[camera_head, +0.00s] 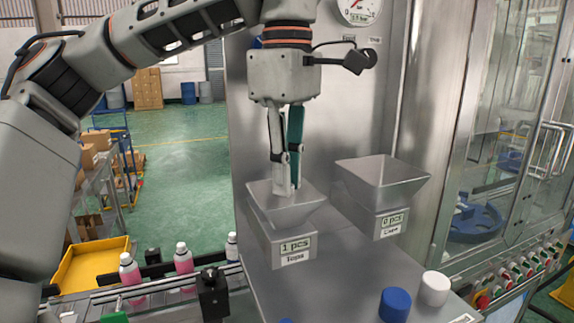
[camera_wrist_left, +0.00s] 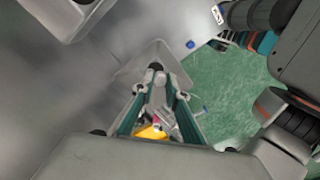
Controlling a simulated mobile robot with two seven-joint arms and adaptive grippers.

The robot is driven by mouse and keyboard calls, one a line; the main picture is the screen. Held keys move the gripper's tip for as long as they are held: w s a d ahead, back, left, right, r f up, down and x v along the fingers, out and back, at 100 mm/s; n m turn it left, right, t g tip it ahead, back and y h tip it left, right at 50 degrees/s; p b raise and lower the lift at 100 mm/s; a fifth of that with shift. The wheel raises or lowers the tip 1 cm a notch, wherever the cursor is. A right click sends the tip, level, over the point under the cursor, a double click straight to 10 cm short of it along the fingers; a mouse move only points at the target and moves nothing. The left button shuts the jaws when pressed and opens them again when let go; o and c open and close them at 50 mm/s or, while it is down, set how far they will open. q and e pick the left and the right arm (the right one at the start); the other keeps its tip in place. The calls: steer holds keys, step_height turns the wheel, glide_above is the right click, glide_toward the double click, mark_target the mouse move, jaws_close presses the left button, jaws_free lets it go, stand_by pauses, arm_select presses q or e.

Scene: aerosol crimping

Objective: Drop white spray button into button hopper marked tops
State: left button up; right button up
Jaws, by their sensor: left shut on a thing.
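The button hopper marked Tops (camera_head: 287,214) is a grey metal funnel on a box whose display reads 1 pcs. My left gripper (camera_head: 285,186) points down into its mouth and is shut on the white spray button. The fingers hide most of the button, and its outline cannot be told clearly from the pale fingertip. In the left wrist view, the closed fingertips (camera_wrist_left: 156,72) are over the grey hopper (camera_wrist_left: 130,72). My right gripper is not in view.
A second hopper marked Caps (camera_head: 380,183), reading 0 pcs, stands to the right. A blue cap (camera_head: 395,305) and a white cap (camera_head: 435,288) stand at the front. Pink bottles (camera_head: 183,259) line the conveyor at left. A glass-doored machine (camera_head: 500,130) is at right.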

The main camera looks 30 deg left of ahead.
arm_select(q)
steer(key=o, duration=0.7)
steer(key=shift+r, duration=0.1)
stand_by(0.5)
steer(key=s+d+r, duration=0.1)
steer(key=s+d, duration=0.1)
steer(key=s+d+r, duration=0.1)
steer(key=d, duration=0.1)
steer(key=s+d+r, duration=0.1)
steer(key=s+d, duration=0.1)
steer(key=d, duration=0.1)
steer(key=shift+s+r, duration=0.3)
steer(key=shift+r, duration=0.1)
stand_by(0.6)
stand_by(0.4)
